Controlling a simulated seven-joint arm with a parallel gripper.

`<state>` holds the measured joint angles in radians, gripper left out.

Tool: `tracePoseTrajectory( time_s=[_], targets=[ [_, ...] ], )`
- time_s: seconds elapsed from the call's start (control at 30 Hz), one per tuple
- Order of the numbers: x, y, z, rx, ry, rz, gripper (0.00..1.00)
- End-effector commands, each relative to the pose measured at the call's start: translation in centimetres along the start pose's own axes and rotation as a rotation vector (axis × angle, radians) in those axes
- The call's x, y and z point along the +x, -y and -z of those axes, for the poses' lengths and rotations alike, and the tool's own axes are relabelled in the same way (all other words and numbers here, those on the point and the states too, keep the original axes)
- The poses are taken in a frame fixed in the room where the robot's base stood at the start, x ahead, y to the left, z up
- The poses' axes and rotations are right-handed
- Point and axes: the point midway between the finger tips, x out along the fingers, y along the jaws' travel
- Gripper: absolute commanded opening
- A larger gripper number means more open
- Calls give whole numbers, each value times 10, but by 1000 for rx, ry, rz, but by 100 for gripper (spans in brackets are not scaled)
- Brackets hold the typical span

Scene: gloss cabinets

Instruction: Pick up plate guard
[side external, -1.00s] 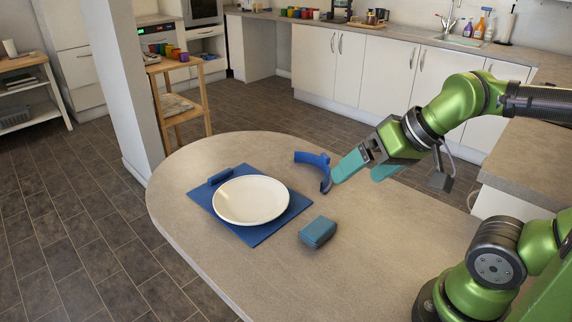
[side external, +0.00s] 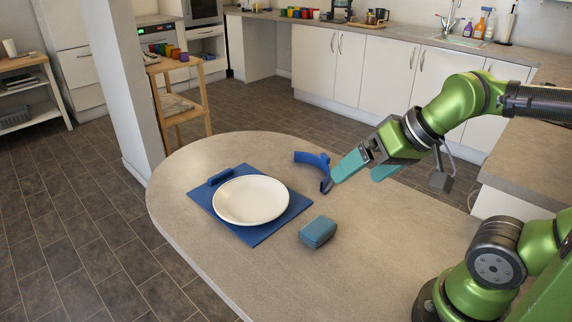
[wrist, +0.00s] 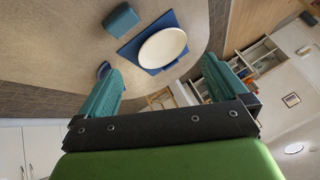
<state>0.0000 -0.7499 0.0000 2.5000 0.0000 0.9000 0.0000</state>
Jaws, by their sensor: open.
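The blue curved plate guard (side external: 316,160) stands on the table, right of and behind the white plate (side external: 250,200). My gripper (side external: 356,175) is open, its teal fingers apart. In the side view one finger's tip overlaps the guard's right end; I cannot tell whether they touch. In the wrist view only a small part of the plate guard (wrist: 103,69) shows beside the left finger, which hides the rest. My gripper (wrist: 162,66) has nothing visible held between its fingers there.
The plate lies on a blue mat (side external: 257,236) with a raised blue bar (side external: 220,177) at its back left edge.

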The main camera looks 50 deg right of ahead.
Motion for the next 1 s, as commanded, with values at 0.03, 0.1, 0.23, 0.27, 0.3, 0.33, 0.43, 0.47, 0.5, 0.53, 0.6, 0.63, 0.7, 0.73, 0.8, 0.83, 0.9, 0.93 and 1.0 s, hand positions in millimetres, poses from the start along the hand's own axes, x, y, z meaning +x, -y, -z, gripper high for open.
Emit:
tracePoseTrajectory(
  time_s=[0.03,0.1,0.23,0.27,0.3,0.33,0.43,0.47,0.5,0.53,0.6,0.63,0.7,0.73,0.8,0.83,0.9,0.93,1.0],
  targets=[
    [0,0,0,0,0,0,100],
    [0,0,0,0,0,0,100],
    [0,0,0,0,0,0,95],
    [0,0,0,0,0,0,91],
    [0,0,0,0,0,0,85],
    [0,0,0,0,0,0,80],
    [0,0,0,0,0,0,65],
    [0,0,0,0,0,0,60],
    [0,0,0,0,0,0,54],
    [0,0,0,0,0,0,49],
    [0,0,0,0,0,0,49],
    [0,0,0,0,0,0,49],
    [0,0,0,0,0,0,49],
    [0,0,0,0,0,0,49],
    [0,0,0,2,-1,-1,49],
    [1,-2,0,7,2,-5,49],
    [8,-7,0,24,27,-25,49],
    [11,-10,1,35,40,-35,49],
    [20,-16,12,65,65,-63,49]
  ],
)
